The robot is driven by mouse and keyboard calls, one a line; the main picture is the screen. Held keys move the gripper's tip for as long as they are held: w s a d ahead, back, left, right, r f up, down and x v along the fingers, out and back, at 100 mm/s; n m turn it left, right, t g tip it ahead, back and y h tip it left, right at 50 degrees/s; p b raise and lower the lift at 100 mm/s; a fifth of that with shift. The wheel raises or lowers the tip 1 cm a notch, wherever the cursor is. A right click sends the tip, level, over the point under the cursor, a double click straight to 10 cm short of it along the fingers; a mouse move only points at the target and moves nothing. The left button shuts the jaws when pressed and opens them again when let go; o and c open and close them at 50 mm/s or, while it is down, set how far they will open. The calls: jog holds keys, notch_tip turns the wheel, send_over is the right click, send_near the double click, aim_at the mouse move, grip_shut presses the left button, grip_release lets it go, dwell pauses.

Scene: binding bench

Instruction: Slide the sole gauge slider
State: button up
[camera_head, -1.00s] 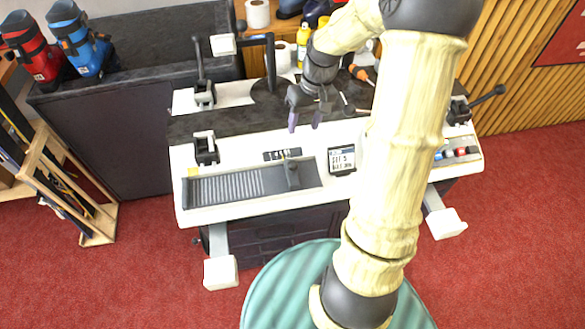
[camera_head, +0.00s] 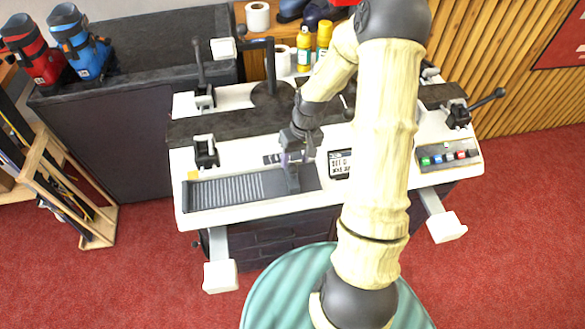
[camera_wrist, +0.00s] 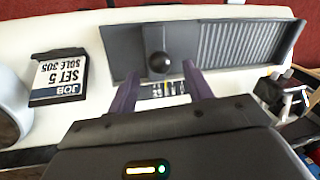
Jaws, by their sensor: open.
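The sole gauge (camera_head: 225,190) is a long recessed grey tray with a ribbed left part on the white bench top. Its slider (camera_head: 291,181) is a dark crosspiece with a round black knob, right of the ribs in the head view. In the wrist view the slider knob (camera_wrist: 159,62) lies just beyond and between the fingertips. My gripper (camera_head: 296,160) is open and low over the gauge's back edge; its two purple fingers (camera_wrist: 160,70) also show in the wrist view. I cannot tell whether they touch the knob. A small scale (camera_wrist: 165,88) is partly hidden by the fingers.
A job card (camera_wrist: 60,78) reading "SET 5" and apparently "SOLE 305" stands beside the gauge. Black clamps (camera_head: 206,151) and (camera_head: 458,115) stand at the bench sides. A button panel (camera_head: 448,156) is at the right. The front white strip is clear.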

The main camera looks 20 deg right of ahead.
aim_at(294, 165)
jog(key=f, duration=0.2)
jog(key=a+f, duration=0.1)
jog(key=f, duration=0.2)
jog(key=shift+c, duration=0.2)
grip_shut()
